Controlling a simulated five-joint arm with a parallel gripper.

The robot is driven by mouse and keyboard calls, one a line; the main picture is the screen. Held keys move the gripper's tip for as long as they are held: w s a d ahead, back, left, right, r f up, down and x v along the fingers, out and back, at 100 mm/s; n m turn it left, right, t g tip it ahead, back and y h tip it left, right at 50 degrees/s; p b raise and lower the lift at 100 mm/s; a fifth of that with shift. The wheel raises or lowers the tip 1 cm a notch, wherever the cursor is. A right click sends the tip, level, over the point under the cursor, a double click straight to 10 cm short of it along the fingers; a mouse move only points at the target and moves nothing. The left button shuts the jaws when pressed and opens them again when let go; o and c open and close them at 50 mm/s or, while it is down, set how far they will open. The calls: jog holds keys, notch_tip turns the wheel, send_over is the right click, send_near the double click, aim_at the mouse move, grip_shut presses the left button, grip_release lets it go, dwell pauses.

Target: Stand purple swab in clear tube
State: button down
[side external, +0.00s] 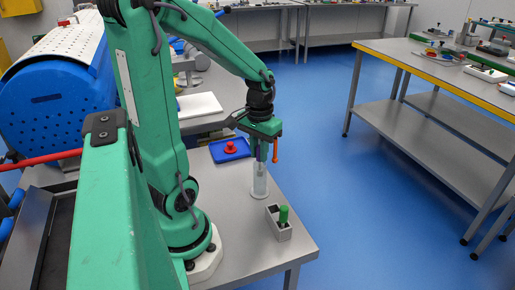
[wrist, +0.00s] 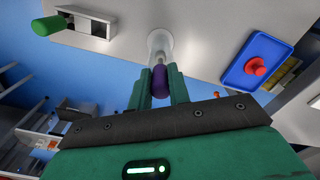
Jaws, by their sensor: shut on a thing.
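My gripper (side external: 261,158) points down above the clear tube (side external: 259,187), which stands upright on the grey bench. In the wrist view, my gripper (wrist: 160,88) is shut on the purple swab (wrist: 160,83), its rounded purple end between the two green fingers. A pale part of the swab reaches from the purple end toward the clear tube (wrist: 160,42). The swab lines up with the tube's mouth in both views. Whether its lower tip is inside the tube or just above it, I cannot tell. In the side view the fingers mostly hide the swab.
A pale block (side external: 277,222) with openings holds a green piece (side external: 284,214) near the bench's front corner. A blue tray (side external: 215,155) with a red knobbed piece (side external: 230,147) lies behind the tube. Bare bench (side external: 240,240) lies in front.

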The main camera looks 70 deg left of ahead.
jog(key=shift+f, duration=0.15)
dwell(0.3)
jog(key=c, duration=0.7)
grip_release()
jog(key=shift+r, duration=4.05)
jog(key=shift+d, duration=0.1)
